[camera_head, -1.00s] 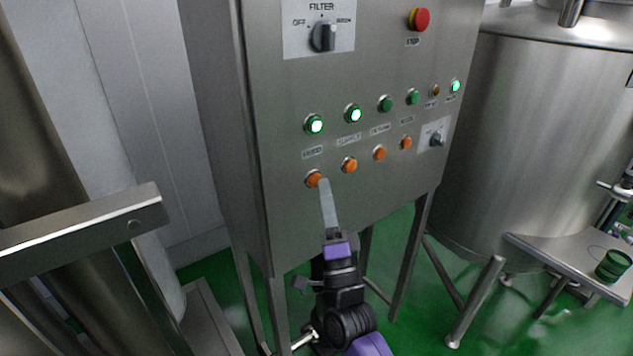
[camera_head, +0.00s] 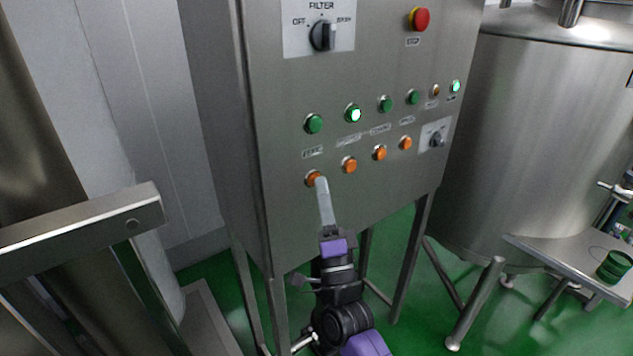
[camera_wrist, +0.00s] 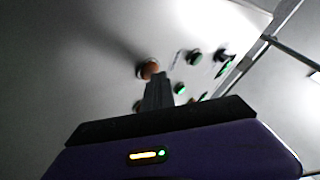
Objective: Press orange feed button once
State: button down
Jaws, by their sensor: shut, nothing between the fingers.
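The orange feed button (camera_head: 312,179) is the leftmost of the orange buttons on the steel control panel. My gripper (camera_head: 320,181) is shut and empty, with its fingertips at this button's right edge; they cover part of it. In the wrist view an orange button (camera_wrist: 148,68) shows just beyond the tip of my gripper (camera_wrist: 158,78). I cannot tell whether the tip touches it or the button is pushed in. The green lamp (camera_head: 314,124) above the feed label is dark, while the supply lamp (camera_head: 354,114) beside it is lit.
More orange buttons (camera_head: 349,165) sit close to the right in the same row. A filter knob (camera_head: 322,36) and a red stop button (camera_head: 420,19) are higher on the panel. A steel tank (camera_head: 540,130) and a side shelf (camera_head: 565,260) stand to the right.

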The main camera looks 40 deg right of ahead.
jog(key=shift+s, duration=0.85)
jog(key=shift+s, duration=0.1)
jog(key=shift+s+b, duration=0.4)
jog(key=shift+s, duration=2)
jog(key=s+a+f+n+g+y, duration=0.3)
jog(key=s+a+f+n, duration=0.1)
jog(key=s, duration=0.7)
jog(key=s+a+f+n+g+y, duration=0.3)
jog(key=s+a+f+n, duration=0.2)
jog(key=s+n, duration=0.4)
jog(key=s+a+f+n+g+y, duration=0.3)
jog(key=s+f+n, duration=0.4)
jog(key=s, duration=0.6)
jog(key=shift+s+a+y, duration=0.15)
jog(key=shift+a+y, duration=0.45)
jog(key=shift+a, duration=0.4)
